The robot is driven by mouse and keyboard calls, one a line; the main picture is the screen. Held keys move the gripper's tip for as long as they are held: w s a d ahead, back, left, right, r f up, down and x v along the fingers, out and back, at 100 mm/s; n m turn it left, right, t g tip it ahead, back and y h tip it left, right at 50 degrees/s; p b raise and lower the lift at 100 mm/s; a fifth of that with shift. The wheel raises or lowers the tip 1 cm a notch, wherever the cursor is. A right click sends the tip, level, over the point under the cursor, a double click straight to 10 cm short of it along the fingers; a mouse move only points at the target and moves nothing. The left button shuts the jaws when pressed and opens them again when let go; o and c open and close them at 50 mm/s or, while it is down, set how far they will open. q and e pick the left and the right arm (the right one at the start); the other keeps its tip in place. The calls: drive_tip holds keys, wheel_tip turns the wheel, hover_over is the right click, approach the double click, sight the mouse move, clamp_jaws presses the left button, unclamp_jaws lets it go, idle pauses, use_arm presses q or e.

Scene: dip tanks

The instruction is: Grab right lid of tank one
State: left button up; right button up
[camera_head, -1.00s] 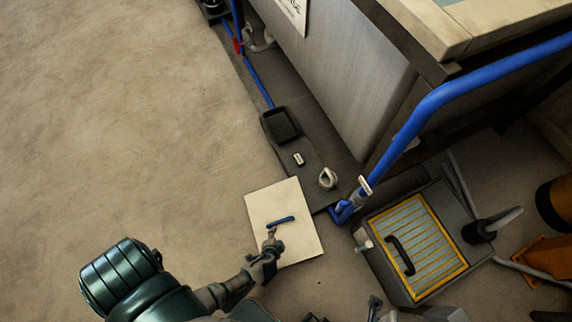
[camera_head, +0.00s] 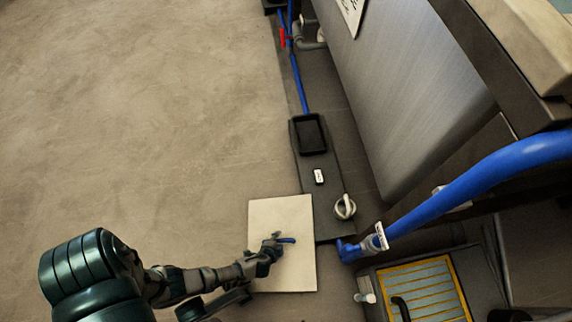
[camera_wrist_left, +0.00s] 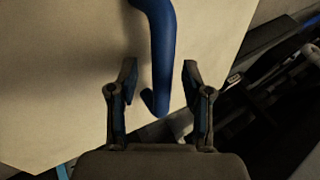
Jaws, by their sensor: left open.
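A pale square lid (camera_head: 298,270) with a blue handle (camera_head: 288,240) lies on the floor side of the dark strip along the tank. My left gripper (camera_head: 272,247) is over the lid at the handle. In the left wrist view, my left gripper (camera_wrist_left: 159,78) is open, with one finger on each side of the blue handle (camera_wrist_left: 160,45). Gaps show between the handle and both fingers. The lid (camera_wrist_left: 60,80) fills the left and middle of that view behind the fingers. My right gripper is not in view.
The grey metal tank wall (camera_head: 405,105) rises at the right, with a blue pipe (camera_head: 480,180) along it. A black tray (camera_head: 311,134) and a white ring-shaped fitting (camera_head: 344,207) are on the dark strip. A yellow-edged panel (camera_head: 427,290) is at lower right. Floor at left is clear.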

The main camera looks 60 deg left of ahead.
use_arm(q)
drive_tip(key=shift+w+r, duration=0.15)
drive_tip(key=shift+w, duration=0.05)
drive_tip(key=shift+d, duration=0.1)
drive_tip(key=shift+c, duration=0.5)
clamp_jaws()
